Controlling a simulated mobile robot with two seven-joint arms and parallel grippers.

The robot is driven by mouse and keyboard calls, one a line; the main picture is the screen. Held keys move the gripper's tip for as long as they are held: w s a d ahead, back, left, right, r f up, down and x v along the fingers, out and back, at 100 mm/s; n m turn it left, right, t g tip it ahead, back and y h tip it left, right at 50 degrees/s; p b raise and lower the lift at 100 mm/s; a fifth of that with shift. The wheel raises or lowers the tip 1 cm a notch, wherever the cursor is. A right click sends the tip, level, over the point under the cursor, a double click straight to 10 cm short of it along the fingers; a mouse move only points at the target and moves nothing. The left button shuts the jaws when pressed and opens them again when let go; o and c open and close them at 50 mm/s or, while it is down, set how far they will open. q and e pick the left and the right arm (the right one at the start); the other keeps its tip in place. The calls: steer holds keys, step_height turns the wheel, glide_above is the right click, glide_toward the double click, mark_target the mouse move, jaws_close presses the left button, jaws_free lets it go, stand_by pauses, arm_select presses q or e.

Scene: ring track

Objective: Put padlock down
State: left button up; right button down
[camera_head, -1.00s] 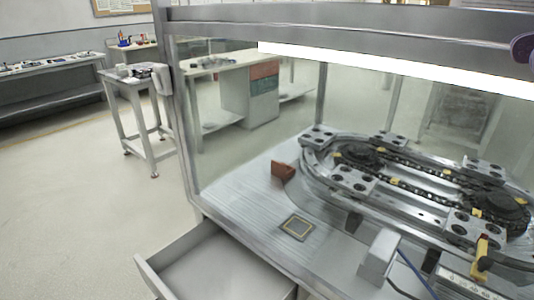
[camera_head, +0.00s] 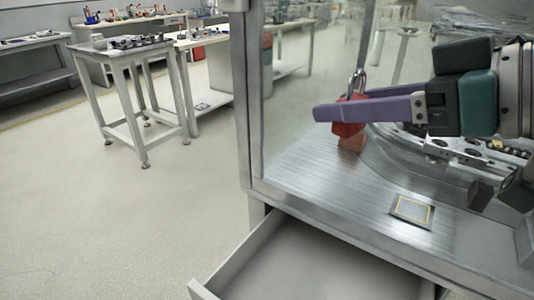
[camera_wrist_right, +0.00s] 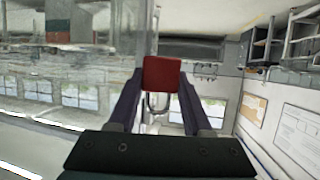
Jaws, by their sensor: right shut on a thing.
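The red padlock (camera_head: 349,128) with a silver shackle is between the purple fingers of my right gripper (camera_head: 342,107), which is shut on it. In the right wrist view the padlock's red body (camera_wrist_right: 161,74) shows at the fingertips, with the shackle pointing toward the palm. A dark square pad with a yellow outline (camera_head: 412,211) lies on the deck, below the gripper in the picture. My left gripper is not in view.
An open empty drawer (camera_head: 318,262) sticks out below the deck. A metal post (camera_head: 247,100) stands left of the gripper. The ring track (camera_head: 480,160) is partly hidden behind my right arm. Workbenches (camera_head: 125,55) stand far left, with clear floor before them.

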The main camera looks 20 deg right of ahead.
steer(key=w+a+f+h+b, duration=0.1)
steer(key=f+b, duration=0.5)
steer(key=f, duration=0.5)
steer(key=a+f+m+b, duration=0.1)
steer(key=f+b, duration=0.5)
steer(key=f, duration=0.5)
steer(key=w+a+f+m+h+b, duration=0.1)
steer(key=a+f+b, duration=0.1)
steer(key=f+b, duration=0.4)
steer(key=shift+w+f+t+h, duration=0.15)
steer(key=shift+f+t, duration=0.05)
steer(key=shift+f, duration=1.15)
steer(key=shift+w+f+t+h, duration=0.15)
steer(key=shift+f+t, duration=0.05)
steer(key=shift+f, duration=1.15)
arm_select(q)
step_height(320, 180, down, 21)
arm_select(e)
steer(key=shift+f, duration=0.3)
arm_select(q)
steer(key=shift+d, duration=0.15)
arm_select(e)
steer(key=shift+f, duration=0.1)
arm_select(q)
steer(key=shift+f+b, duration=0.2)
steer(key=shift+b, duration=0.2)
arm_select(e)
steer(key=shift+f, duration=0.5)
steer(key=shift+c, duration=1.7)
jaws_free()
